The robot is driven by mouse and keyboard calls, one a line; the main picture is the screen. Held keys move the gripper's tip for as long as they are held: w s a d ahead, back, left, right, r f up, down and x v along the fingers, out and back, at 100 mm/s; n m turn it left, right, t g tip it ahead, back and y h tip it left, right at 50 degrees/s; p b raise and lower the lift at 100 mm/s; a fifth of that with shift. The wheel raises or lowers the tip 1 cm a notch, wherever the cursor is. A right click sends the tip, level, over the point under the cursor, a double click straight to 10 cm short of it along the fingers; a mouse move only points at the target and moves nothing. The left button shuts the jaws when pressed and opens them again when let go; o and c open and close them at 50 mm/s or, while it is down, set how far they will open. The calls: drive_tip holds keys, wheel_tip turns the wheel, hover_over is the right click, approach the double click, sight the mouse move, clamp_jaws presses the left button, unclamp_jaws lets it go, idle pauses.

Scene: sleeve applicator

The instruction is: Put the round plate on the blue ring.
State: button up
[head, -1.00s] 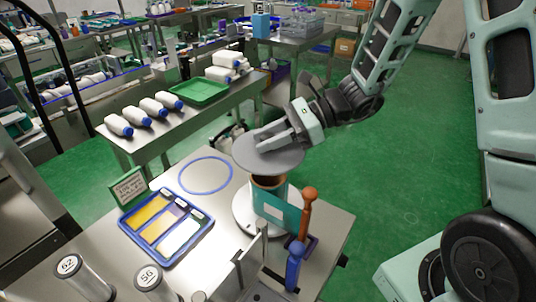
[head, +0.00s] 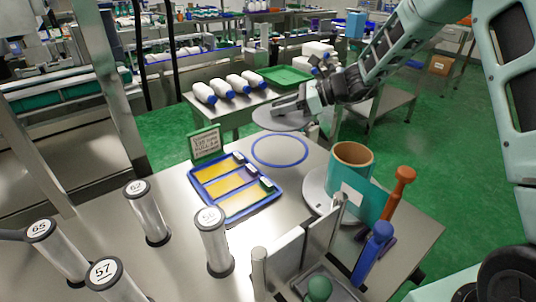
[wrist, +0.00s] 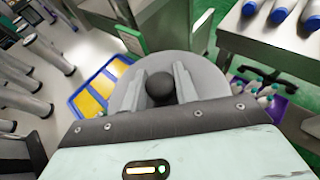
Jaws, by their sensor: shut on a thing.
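The round grey plate (head: 282,119) is held in the air by my gripper (head: 290,104), near the far edge of the steel table. In the wrist view the plate (wrist: 125,97) lies under the fingers, which are shut on its dark round knob (wrist: 160,86). The blue ring (head: 280,151) lies flat on the table top, lower in the head view than the plate. The ring's inside is bare. In the wrist view the ring is not visible and may be hidden beneath the plate.
A blue tray (head: 192,178) with coloured strips and a small sign (head: 205,143) stand left of the ring. A brown-topped cylinder (head: 352,155) on a round base stands to the right.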

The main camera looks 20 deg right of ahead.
wheel_tip(320, 180, down, 6)
drive_tip(key=shift+w+a+r, duration=0.1)
drive_tip(key=shift+a+r, duration=0.05)
drive_tip(key=shift+r, duration=0.05)
drive_tip(key=shift+f, duration=2.05)
drive_tip(key=shift+f, duration=0.2)
drive_tip(key=o, duration=1.1)
drive_tip(key=shift+r, duration=0.15)
